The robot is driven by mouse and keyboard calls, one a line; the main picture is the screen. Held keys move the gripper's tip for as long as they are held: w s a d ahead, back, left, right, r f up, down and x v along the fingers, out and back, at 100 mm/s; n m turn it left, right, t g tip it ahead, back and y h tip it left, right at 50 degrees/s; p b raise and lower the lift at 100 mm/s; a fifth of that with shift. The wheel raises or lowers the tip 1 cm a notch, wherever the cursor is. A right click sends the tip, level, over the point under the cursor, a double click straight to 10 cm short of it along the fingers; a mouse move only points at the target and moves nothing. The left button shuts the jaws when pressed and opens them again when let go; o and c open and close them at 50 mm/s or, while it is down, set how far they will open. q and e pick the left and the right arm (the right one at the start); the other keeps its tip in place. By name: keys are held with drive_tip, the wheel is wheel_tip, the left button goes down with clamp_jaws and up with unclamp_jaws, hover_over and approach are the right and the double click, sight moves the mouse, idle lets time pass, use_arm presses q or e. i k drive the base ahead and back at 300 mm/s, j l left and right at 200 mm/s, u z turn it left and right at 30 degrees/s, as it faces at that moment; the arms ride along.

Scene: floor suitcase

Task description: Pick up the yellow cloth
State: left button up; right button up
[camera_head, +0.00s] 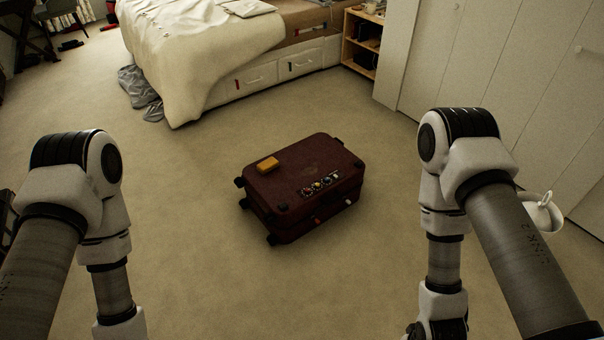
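A small folded yellow cloth (267,164) lies on top of a dark red suitcase (318,163), near its left back corner. The suitcase lies flat on the carpet in the middle of the view, with its wheels toward the left. Several small round stickers or items show on its top near the front. My left and right arms reach down at the two sides, both well apart from the suitcase. The left gripper is below the picture's edge. The right gripper is also out of view, with only dark wrist parts at the bottom edge.
A bed (205,45) with drawers and a cream blanket stands at the back. Grey fabric (140,90) lies at its foot. A wooden shelf (363,42) and white closet doors (500,70) line the right. A white container (542,214) stands right. Carpet around the suitcase is clear.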

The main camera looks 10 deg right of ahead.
sight(270, 164)
drive_tip(key=i+j, duration=0.5)
drive_tip(key=i, duration=0.15)
drive_tip(key=i+j, duration=0.5)
drive_tip(key=i, duration=0.15)
drive_tip(key=i+j, duration=0.5)
drive_tip(key=i, duration=0.9)
